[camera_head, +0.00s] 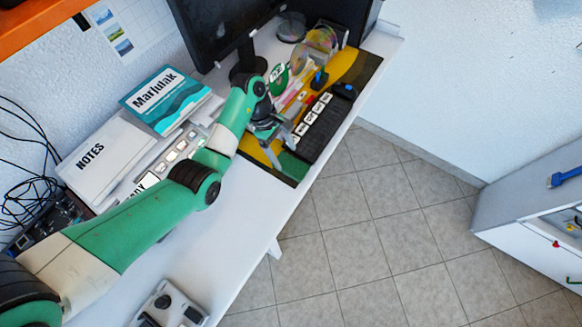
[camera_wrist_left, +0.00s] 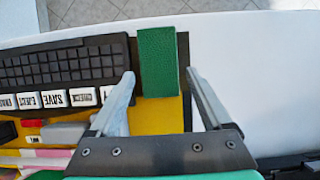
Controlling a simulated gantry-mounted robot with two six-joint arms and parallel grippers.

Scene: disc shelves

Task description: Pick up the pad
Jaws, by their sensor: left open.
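The pad (camera_wrist_left: 157,60) is a green, textured rectangular block in the left wrist view. It lies on a yellow and dark mat, just right of a black keyboard. It also shows in the head view as a green patch (camera_head: 294,166) beside the gripper. My left gripper (camera_wrist_left: 161,84) is open and empty, with its two fingers spread to either side of the pad's near end. In the head view the left gripper (camera_head: 275,152) points down over the mat near the desk's front edge. I cannot tell its exact height above the pad. My right gripper is in neither view.
The black keyboard (camera_head: 325,126) with a row of white labelled keys lies close by. Clear discs (camera_head: 322,40) and a monitor (camera_head: 222,27) stand behind. A NOTES binder (camera_head: 102,155) and a Marjulak book (camera_head: 163,96) lie left.

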